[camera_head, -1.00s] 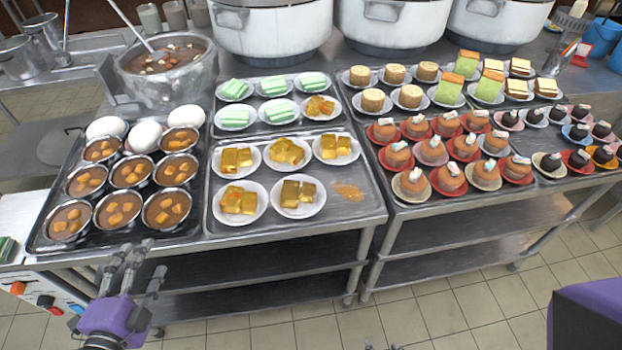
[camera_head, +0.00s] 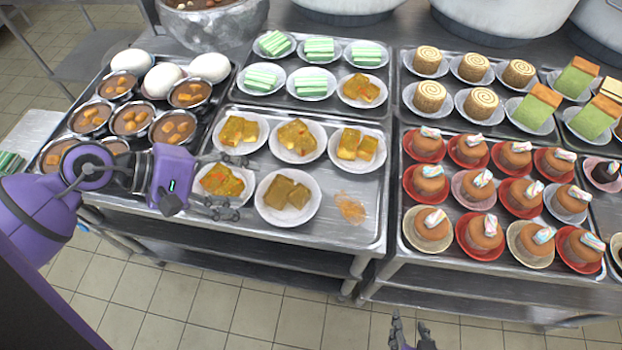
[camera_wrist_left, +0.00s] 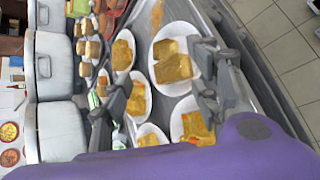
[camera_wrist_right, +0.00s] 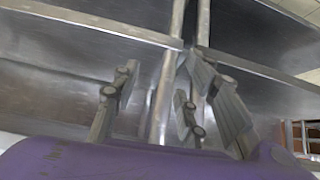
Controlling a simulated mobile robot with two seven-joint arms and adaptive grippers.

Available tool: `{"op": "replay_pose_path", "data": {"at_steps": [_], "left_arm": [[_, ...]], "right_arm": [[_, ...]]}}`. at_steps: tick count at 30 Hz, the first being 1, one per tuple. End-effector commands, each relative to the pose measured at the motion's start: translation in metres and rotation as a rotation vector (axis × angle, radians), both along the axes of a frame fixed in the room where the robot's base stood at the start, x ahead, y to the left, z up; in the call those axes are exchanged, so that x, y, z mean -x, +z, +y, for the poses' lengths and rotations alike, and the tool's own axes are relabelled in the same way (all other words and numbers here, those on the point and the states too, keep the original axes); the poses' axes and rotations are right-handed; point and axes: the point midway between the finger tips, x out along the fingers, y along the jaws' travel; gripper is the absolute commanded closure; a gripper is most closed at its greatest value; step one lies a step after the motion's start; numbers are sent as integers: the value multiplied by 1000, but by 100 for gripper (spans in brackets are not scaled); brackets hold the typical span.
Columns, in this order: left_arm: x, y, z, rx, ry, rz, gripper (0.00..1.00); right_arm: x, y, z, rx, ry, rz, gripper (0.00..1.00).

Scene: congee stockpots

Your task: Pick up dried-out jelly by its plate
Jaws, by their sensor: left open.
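The jelly that looks dried-out, two dull brown blocks (camera_head: 287,193), sits on a white plate (camera_head: 270,213) in the front row of the middle tray. The plate (camera_wrist_left: 156,103) and its blocks (camera_wrist_left: 172,62) also show in the left wrist view. My left gripper (camera_head: 235,206) is open and empty, left of this plate, with its fingers pointing right and overlapping the front edge of the neighbouring jelly plate (camera_head: 207,166) in the picture.
Several plates of brighter yellow jelly (camera_head: 297,137) stand close behind and left. An orange stain (camera_head: 350,208) marks the bare tray right of the plate. Bowls of brown soup (camera_head: 131,118) stand left, brown cakes (camera_head: 431,225) right. The tray's front rim (camera_head: 325,239) is bare.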

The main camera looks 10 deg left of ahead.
Motion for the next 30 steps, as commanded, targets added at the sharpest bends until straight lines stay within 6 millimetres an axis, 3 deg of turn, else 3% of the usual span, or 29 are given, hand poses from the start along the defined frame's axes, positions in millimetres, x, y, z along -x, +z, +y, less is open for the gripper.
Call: {"op": "replay_pose_path", "data": {"at_steps": [3,6,14,24,30], "left_arm": [[13,-16,9,-133,-151,-94,44],[16,-19,9,-157,-205,-128,44],[10,-35,-10,-155,-213,-143,44],[0,-66,-42,-154,-210,-145,44],[1,-73,-45,-157,-212,-141,44]], "right_arm": [[-8,6,-2,5,6,-19,60],[-9,6,-2,7,10,-20,60],[13,-1,3,-6,-7,20,60],[-3,17,2,-7,-2,-10,60],[-1,15,4,-9,4,-3,60]]}}
